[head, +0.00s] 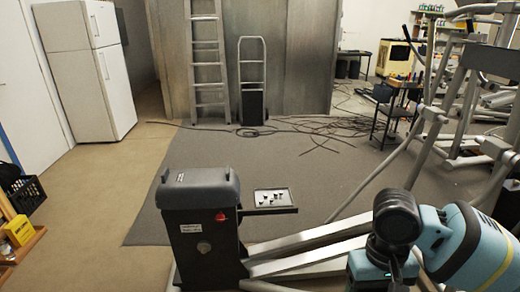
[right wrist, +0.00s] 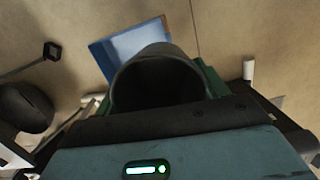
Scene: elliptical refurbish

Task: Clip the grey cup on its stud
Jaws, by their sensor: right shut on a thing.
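A dark grey cup (right wrist: 158,82) shows in the right wrist view, its round open end facing the camera. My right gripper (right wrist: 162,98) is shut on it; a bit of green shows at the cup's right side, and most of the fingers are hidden. In the head view my right arm comes in at the lower right, beside the machine's metal rails. My left gripper is not in view.
A grey cap (head: 198,188) tops the housing, with a red knob (head: 220,216) below. A small tray (head: 287,196) of loose parts sits to its right. Metal rails (head: 310,241) run right towards my arm. A blue item (right wrist: 108,57) lies beyond the cup.

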